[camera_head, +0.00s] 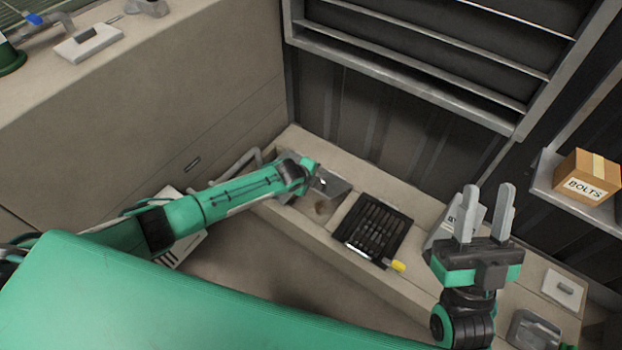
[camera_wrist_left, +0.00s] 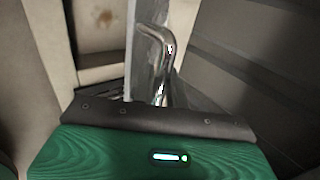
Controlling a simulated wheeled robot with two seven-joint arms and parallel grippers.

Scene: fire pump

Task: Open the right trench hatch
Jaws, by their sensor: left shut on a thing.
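A grey hatch plate (camera_head: 331,186) stands tilted beside an opening with a brown stain in the bench-like trench cover (camera_head: 300,142). My left gripper (camera_head: 316,177) is at this plate. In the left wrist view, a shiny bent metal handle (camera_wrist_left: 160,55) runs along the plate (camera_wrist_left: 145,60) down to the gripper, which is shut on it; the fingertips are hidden. I cannot tell whether this plate is the right hatch. My right gripper (camera_head: 483,215) is open and empty, fingers up, above the right part of the trench.
A black slotted tray (camera_head: 374,230) and a yellow-ended item (camera_head: 398,266) lie on the cover. A white labelled sign (camera_head: 443,235) and a small pale panel (camera_head: 564,288) are to the right. A cardboard BOLTS box (camera_head: 588,177) sits on a shelf. Walls stand close behind.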

